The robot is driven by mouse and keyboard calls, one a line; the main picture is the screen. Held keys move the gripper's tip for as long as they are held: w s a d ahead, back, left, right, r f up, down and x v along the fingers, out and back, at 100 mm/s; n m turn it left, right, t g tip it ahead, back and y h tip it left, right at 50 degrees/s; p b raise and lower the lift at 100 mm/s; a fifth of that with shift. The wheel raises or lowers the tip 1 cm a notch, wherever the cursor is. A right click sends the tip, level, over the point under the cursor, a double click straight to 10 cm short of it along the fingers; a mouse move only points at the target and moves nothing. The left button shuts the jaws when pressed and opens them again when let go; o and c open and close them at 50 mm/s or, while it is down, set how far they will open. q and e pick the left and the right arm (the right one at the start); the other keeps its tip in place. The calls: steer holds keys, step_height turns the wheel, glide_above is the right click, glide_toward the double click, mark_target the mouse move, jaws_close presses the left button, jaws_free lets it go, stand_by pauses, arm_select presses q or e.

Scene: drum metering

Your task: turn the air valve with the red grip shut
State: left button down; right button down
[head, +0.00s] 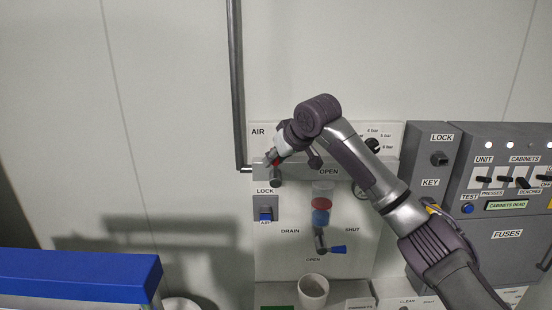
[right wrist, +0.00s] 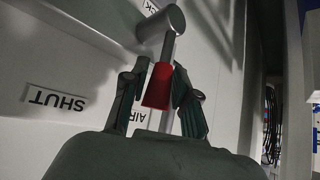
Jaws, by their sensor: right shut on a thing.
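The air valve has a grey round hub (head: 276,182) on the panel below the AIR sign, at the end of the grey pipe. Its short lever carries a red grip (head: 276,163), mostly covered by my gripper in the head view. In the right wrist view the hub (right wrist: 163,24) is at the top and the red grip (right wrist: 158,87) points down between the fingers. My right gripper (head: 273,158) is shut on the red grip; its fingers (right wrist: 160,82) flank it. A SHUT label (right wrist: 55,100) shows upside down in the wrist view. My left gripper is out of view.
Below are a blue lock button (head: 265,214), a drain lever with a blue grip (head: 338,249) and a pale cup (head: 313,288). A pressure knob (head: 373,145) sits behind my right arm. Grey switch boxes (head: 505,215) stand at right. A blue-topped block (head: 75,275) is at lower left.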

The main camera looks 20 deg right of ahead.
steer(key=c, duration=0.9)
jaws_free()
steer(key=shift+w+a, duration=0.1)
steer(key=shift+o, duration=0.2)
steer(key=v, duration=1.2)
steer(key=shift+f, duration=0.1)
